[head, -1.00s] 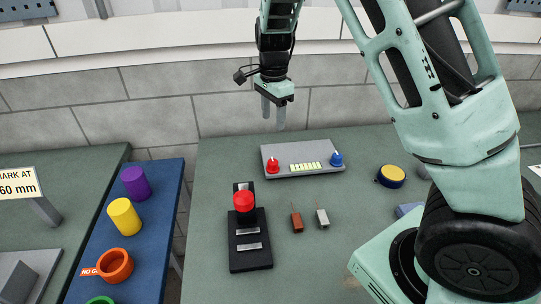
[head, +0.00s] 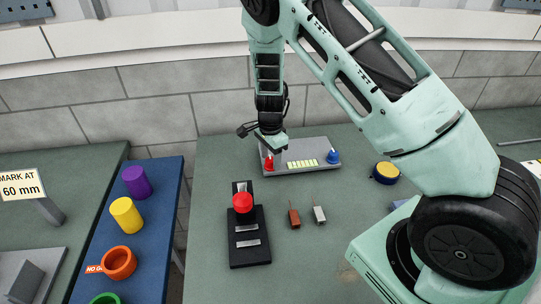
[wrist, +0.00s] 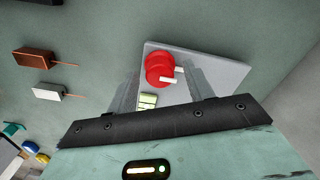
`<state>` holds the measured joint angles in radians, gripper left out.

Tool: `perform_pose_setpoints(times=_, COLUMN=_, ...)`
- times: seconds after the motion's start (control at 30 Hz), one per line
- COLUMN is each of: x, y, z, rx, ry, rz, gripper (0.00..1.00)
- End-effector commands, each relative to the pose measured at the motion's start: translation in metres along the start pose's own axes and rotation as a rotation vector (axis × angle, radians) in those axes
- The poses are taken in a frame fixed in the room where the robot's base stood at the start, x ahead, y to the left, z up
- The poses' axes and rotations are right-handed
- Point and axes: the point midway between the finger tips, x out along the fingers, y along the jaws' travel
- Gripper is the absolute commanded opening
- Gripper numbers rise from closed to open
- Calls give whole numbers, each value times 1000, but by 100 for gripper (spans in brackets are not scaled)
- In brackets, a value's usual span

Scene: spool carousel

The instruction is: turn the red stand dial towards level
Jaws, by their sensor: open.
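The red dial (head: 269,165) sits at the left end of a grey panel (head: 300,168). A row of yellow-green cells (head: 302,163) lies in the panel's middle, and a blue dial (head: 333,156) is at its right end. My gripper (head: 272,153) points down over the red dial, with its fingers apart. In the wrist view the red dial (wrist: 159,69) shows between the two fingers, with white pointer marks on its right side. I cannot tell whether the fingers touch it. The gripper partly hides the dial in the head view.
A black stand with a red ball (head: 243,202) stands in front of the panel. A brown block (head: 294,217) and a grey block (head: 319,214) lie to its right. A yellow-topped round thing (head: 386,173) is further right. A blue table (head: 150,245) with coloured cylinders is at left.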

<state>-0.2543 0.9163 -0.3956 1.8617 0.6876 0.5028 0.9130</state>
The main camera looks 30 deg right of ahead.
Motion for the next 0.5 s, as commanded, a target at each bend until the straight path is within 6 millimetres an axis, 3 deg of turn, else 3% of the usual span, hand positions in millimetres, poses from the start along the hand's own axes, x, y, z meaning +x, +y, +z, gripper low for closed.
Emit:
perform_pose_setpoints(times=0.2, x=0, y=0, z=0, rx=0, ry=0, rz=0, gripper=49)
perform_pose_setpoints(times=0.37, x=0, y=0, z=0, rx=0, ry=0, rz=0, gripper=7)
perform_pose_setpoints(times=0.5, x=0, y=0, z=0, rx=-1, ry=-1, rz=0, gripper=7)
